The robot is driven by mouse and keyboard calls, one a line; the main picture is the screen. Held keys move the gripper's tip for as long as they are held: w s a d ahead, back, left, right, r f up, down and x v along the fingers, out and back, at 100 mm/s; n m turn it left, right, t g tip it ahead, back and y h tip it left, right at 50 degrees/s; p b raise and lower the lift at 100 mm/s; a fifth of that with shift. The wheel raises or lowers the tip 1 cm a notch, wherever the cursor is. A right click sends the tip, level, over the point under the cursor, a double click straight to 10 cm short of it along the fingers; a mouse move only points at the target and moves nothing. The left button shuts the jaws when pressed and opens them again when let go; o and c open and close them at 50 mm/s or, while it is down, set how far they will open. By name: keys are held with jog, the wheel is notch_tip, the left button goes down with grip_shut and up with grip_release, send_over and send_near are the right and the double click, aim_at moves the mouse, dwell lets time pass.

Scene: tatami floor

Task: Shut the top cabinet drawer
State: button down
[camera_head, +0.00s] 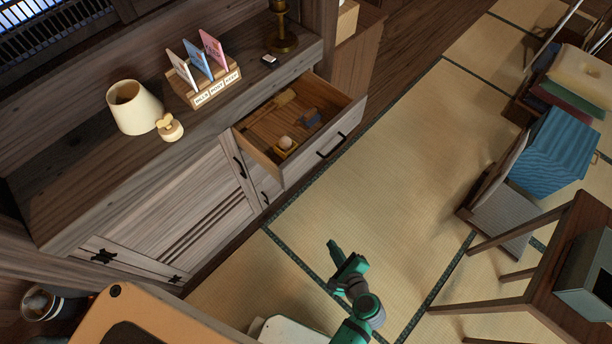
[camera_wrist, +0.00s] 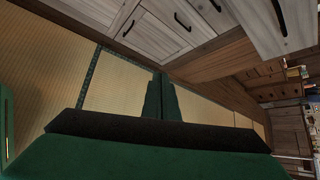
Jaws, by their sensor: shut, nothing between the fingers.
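The top cabinet drawer (camera_head: 322,148) is pulled well out of the grey wooden cabinet (camera_head: 176,202) in the head view. A few small items lie inside it, and its front has a dark bar handle (camera_head: 331,146). In the wrist view the open drawer front (camera_wrist: 272,22) shows at the upper right. My green gripper (camera_head: 336,254) is over the tatami, in front of the drawer and apart from it. Its fingers (camera_wrist: 160,97) are together and empty in the wrist view.
A cream lampshade (camera_head: 134,107), a card rack (camera_head: 205,86) and a brass stand (camera_head: 282,38) are on the cabinet top. A chair with a blue cushion (camera_head: 556,146) and a wooden table (camera_head: 577,250) stand at right. The tatami (camera_head: 395,160) between is clear.

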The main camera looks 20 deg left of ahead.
jog(key=w+a+r+m+y, duration=0.2)
jog(key=w+r+y, duration=0.2)
jog(key=w+r, duration=0.1)
jog(key=m+g+y, duration=0.1)
jog(key=g+y, duration=0.1)
jog(key=y, duration=0.3)
send_near(298, 170)
jog(key=x, duration=0.6)
jog(key=shift+a, duration=0.25)
